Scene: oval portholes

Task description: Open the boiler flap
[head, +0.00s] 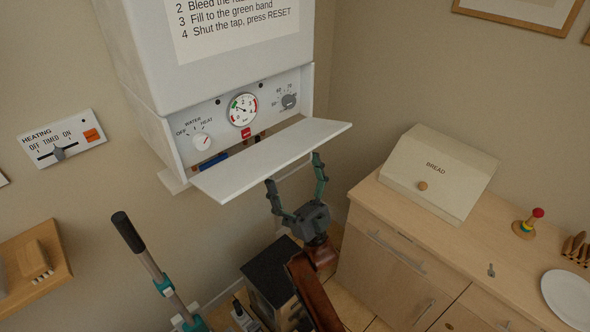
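The white boiler (240,70) hangs on the wall at the upper middle of the head view. Its white flap (265,160) sticks out from below the control panel, tilted open, with the dials and gauge uncovered behind it. My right gripper (294,170) is below the flap's front edge, with its two fingers spread and pointing up. The fingertips are at or very near that edge; I cannot tell whether they touch it. Nothing shows between the fingers. My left gripper is not in view.
The panel has a pressure gauge (242,109) and two knobs. A heating switch plate (61,139) is on the wall at left. At right, a wooden cabinet carries a bread box (438,172), a ring toy (526,225) and a white plate (568,298). A dark-gripped handle (128,232) stands at lower left.

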